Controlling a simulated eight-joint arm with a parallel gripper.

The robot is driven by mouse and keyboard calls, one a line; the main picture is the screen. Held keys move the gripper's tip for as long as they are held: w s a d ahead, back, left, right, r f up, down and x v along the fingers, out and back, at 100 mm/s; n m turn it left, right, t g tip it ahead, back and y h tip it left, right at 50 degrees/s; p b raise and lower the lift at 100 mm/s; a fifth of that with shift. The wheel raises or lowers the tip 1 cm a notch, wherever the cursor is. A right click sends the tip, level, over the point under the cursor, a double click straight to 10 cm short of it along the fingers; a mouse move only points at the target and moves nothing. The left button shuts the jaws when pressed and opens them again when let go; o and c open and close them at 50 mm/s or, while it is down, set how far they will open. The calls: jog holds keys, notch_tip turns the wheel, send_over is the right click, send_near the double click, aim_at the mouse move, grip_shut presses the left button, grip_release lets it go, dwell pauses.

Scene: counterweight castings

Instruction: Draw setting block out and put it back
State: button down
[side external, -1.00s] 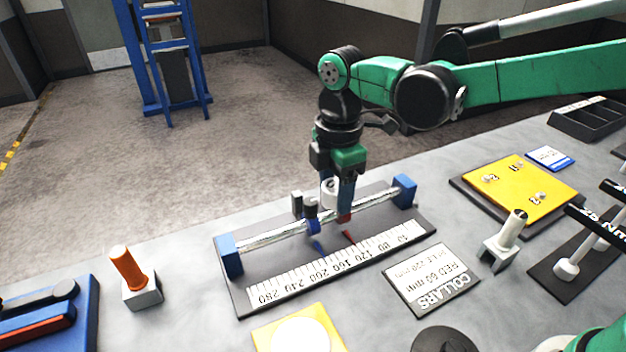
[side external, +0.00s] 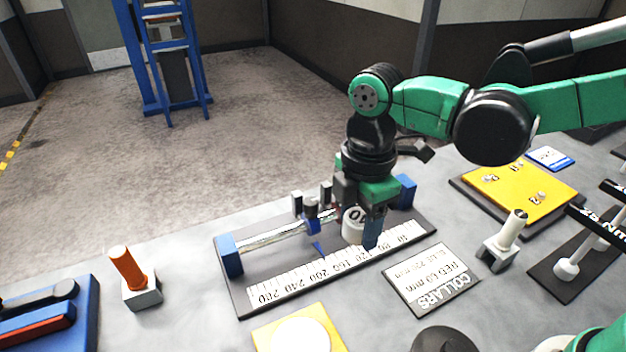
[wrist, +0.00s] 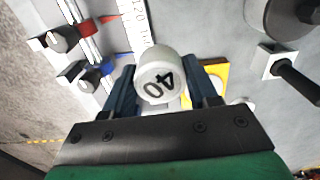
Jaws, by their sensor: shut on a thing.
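The setting block is a white cylinder marked 40 (wrist: 158,72), held between the two blue fingers of my gripper (wrist: 166,82). In the side view the block (side external: 353,222) is in front of the rod, over the rail's plate, and partly covered by my gripper (side external: 362,230). The blue collar (side external: 312,212) sits on the silver rod (side external: 270,233), left of my gripper. The red collar is mostly hidden there. In the wrist view the red pointer (wrist: 108,18) and blue pointer (wrist: 106,67) show apart, left of the block.
The scale (side external: 290,284) lies along the plate's front. A COLLARS card (side external: 432,279) lies in front of it. An orange-topped post (side external: 127,266) stands left and a white-topped post (side external: 512,230) right. A yellow board (side external: 520,188) lies at the back right.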

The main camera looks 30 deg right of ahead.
send_over(366, 305)
dwell(0.6)
jog(key=shift+f, duration=5)
jog(key=shift+f, duration=0.35)
jog(key=shift+c, duration=2)
grip_release()
notch_tip(366, 305, up, 8)
